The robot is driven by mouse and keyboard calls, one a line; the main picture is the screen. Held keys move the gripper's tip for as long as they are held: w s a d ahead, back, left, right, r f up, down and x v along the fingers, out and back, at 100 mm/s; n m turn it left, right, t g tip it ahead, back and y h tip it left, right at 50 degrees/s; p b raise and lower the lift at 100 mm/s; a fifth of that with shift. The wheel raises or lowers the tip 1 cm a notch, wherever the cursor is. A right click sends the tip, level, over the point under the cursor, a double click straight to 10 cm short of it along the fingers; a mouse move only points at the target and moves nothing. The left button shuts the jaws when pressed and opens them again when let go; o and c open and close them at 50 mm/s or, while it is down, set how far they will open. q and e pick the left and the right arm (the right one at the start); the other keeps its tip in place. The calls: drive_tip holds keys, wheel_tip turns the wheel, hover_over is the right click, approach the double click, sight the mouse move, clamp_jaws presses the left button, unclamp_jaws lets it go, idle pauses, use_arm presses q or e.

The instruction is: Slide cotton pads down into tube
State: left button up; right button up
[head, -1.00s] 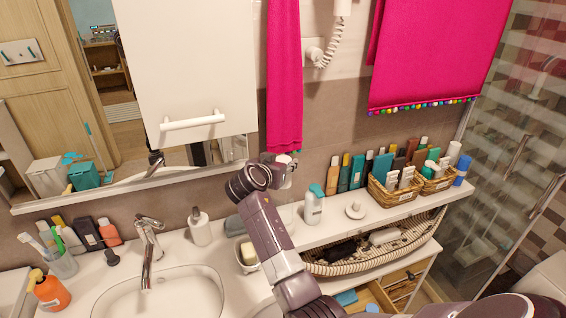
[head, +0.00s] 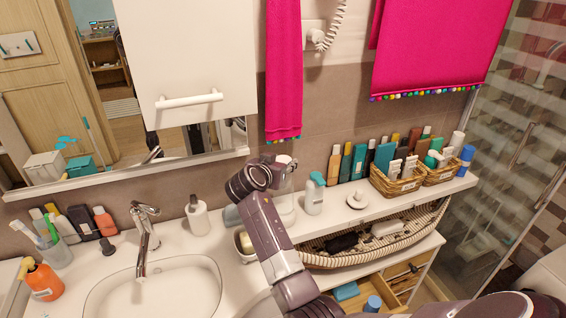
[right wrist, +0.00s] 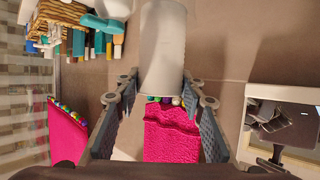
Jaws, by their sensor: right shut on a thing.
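My right gripper (head: 285,164) is at the end of the purple-grey arm, above the counter in front of the wall. In the right wrist view my right gripper (right wrist: 160,92) has its two grey fingers on either side of a pale, smooth cylinder, the tube (right wrist: 163,45), and is shut on it. In the head view the pale tube (head: 286,208) shows below the gripper, partly behind the arm. I cannot tell whether it touches the counter. No separate cotton pads can be made out. My left gripper is out of view.
A white bottle with a teal cap (head: 314,194) stands close right of the tube. A soap dispenser (head: 198,218) stands to the left, beside the sink (head: 150,290). Wicker baskets (head: 398,187) and bottles line the shelf at right. Pink towels (head: 284,70) hang above.

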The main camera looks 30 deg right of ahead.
drive_tip(key=shift+f+b, duration=1.3)
drive_tip(key=shift+f, duration=0.35)
drive_tip(key=o, duration=1.2)
drive_tip(key=shift+o, duration=0.2)
drive_tip(key=v, duration=0.7)
drive_tip(key=shift+s+a, duration=0.2)
drive_tip(key=shift+r, duration=0.15)
